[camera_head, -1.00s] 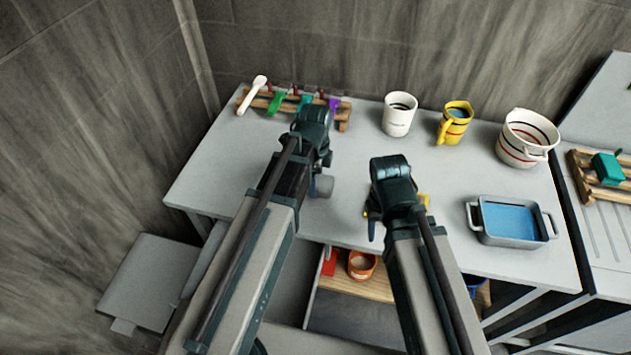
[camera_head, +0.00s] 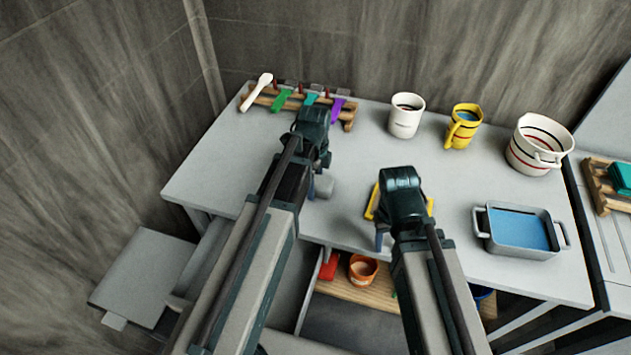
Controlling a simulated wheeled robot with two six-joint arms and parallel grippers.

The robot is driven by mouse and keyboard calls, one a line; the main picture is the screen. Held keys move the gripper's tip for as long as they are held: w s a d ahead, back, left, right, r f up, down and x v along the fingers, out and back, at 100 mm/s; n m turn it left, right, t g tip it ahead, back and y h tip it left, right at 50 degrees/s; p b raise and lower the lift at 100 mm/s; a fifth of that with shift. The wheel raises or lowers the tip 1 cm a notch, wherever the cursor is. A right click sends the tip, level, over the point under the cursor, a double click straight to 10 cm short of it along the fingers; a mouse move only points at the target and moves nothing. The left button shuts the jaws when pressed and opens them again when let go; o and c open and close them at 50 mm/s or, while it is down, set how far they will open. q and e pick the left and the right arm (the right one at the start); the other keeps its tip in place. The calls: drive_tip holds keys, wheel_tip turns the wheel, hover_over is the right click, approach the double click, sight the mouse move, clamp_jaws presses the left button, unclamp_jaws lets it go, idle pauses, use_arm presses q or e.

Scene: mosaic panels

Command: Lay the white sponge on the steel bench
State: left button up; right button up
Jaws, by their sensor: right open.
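The steel bench (camera_head: 250,160) is a light grey worktop across the middle of the view. No white sponge can be made out for certain. A small grey block-like shape (camera_head: 323,186) shows beside my left gripper (camera_head: 316,165), over the bench; I cannot tell whether it is the sponge or a part of the gripper.
A wooden rack (camera_head: 348,115) with coloured utensils stands at the back left. A white mug (camera_head: 405,120), a yellow mug (camera_head: 463,132) and a striped pot (camera_head: 530,150) stand along the back. A grey tray with blue inside (camera_head: 485,245) is at the right. An orange pot (camera_head: 362,270) is on the shelf below.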

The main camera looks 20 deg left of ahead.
use_arm(q)
drive_tip(key=shift+o, duration=0.3)
drive_tip(key=shift+r, duration=0.1)
use_arm(e)
drive_tip(key=shift+r, duration=0.1)
use_arm(q)
wheel_tip(320, 180, up, 12)
drive_tip(key=p, duration=1.2)
drive_tip(key=s+d+n+y, duration=0.1)
drive_tip(key=s+d+n, duration=0.9)
drive_tip(key=s+n, duration=0.4)
drive_tip(key=shift+s+d+r+n, duration=0.15)
drive_tip(key=shift+d+n, duration=0.1)
drive_tip(key=shift+n, duration=0.05)
use_arm(e)
wheel_tip(320, 180, up, 12)
